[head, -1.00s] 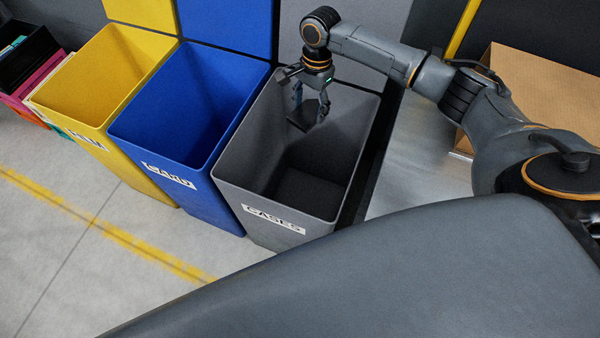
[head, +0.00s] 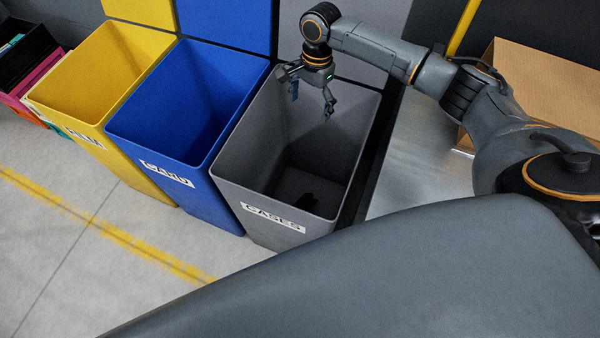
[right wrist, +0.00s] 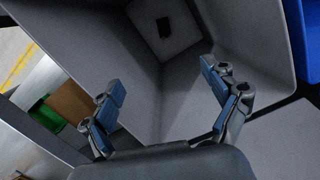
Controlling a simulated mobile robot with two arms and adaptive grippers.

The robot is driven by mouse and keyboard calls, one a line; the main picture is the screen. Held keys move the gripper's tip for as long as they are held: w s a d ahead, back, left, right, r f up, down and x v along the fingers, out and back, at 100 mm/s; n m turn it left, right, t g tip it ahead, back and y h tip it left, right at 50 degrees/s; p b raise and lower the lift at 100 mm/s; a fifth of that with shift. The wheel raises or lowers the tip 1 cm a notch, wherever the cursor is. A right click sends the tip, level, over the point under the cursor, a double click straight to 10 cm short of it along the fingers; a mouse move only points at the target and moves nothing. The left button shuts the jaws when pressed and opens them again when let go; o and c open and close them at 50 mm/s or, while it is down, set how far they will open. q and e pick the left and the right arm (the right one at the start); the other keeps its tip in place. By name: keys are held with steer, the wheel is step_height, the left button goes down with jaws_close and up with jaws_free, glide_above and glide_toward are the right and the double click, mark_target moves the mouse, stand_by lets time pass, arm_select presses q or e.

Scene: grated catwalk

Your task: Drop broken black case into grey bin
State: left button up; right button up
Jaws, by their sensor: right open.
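The grey bin (head: 255,190) with the label "CASES" stands at the middle of the head view. Its inside also shows in the right wrist view (right wrist: 185,85). The black case (head: 308,198) lies on the bin's floor as a dark shape. In the right wrist view the case (right wrist: 164,27) is a small dark rectangle on the bin's pale floor. My right gripper (head: 311,105) is over the bin's mouth, fingers spread and empty. Its two fingers show wide apart in the right wrist view (right wrist: 165,100). My left gripper is not in view.
A blue bin (head: 165,150) labelled "CARD" and a yellow bin (head: 85,120) stand to the left of the grey one. Coloured cases (head: 25,70) are at the far left. A cardboard box (head: 550,95) is at the right. Yellow lines mark the floor.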

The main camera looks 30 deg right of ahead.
step_height(320, 180, up, 12)
steer(key=d, duration=0.1)
steer(key=shift+w+d+f, duration=0.15)
steer(key=shift+w+f, duration=0.05)
steer(key=shift+w, duration=0.1)
steer(key=shift+s+f, duration=0.1)
stand_by(0.3)
